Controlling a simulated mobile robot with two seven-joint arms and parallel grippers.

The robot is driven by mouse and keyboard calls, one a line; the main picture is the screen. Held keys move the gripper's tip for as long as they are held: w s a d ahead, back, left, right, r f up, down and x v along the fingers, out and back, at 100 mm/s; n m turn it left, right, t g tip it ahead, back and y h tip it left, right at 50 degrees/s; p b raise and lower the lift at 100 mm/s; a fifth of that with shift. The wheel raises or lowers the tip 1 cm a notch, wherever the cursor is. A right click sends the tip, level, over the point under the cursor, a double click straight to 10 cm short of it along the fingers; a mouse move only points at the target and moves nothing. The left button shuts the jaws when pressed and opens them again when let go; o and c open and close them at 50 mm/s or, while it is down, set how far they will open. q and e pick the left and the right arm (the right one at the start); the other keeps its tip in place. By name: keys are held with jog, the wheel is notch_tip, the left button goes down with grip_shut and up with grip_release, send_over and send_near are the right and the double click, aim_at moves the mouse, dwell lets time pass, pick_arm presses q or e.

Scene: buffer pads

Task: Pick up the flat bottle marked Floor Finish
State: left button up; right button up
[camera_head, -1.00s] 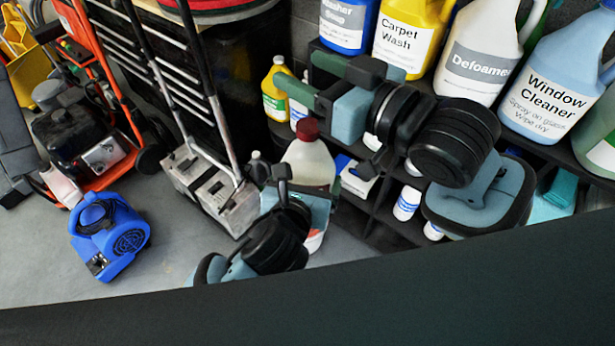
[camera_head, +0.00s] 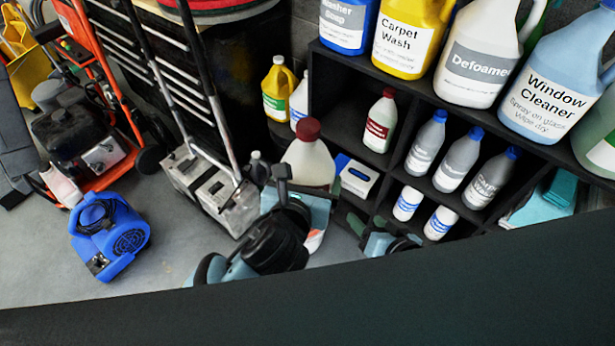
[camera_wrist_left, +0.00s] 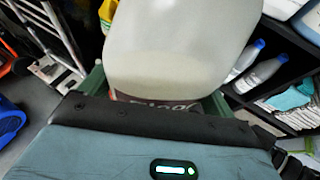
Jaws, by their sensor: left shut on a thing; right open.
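A large whitish translucent bottle with a dark red cap (camera_head: 309,160) stands near the middle of the head view, in front of the shelf's left end. My left gripper (camera_head: 292,195) is shut on it and hides much of its lower part. In the left wrist view, the bottle (camera_wrist_left: 180,50) fills the space between the green fingers, and its dark label is cut off, with only part of a word like "Floor" showing. I cannot tell whether its base touches anything. My right gripper (camera_head: 360,226) is low in front of the shelf, open, mostly hidden by the dark edge below.
A black shelf (camera_head: 345,70) holds large jugs on top and several smaller bottles in its compartments. A yellow jug (camera_head: 278,90) stands left of it. A grey machine (camera_head: 212,190) and a blue blower (camera_head: 110,237) are on the floor, with clear floor between.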

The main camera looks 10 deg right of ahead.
jog(key=s+d+f+n+g+h, duration=0.1)
jog(key=s+f+n+g, duration=0.2)
jog(key=s+f, duration=1)
jog(key=s+n, duration=0.2)
jog(key=s, duration=0.2)
jog(key=shift+s+f, duration=0.3)
jog(key=shift+f, duration=0.05)
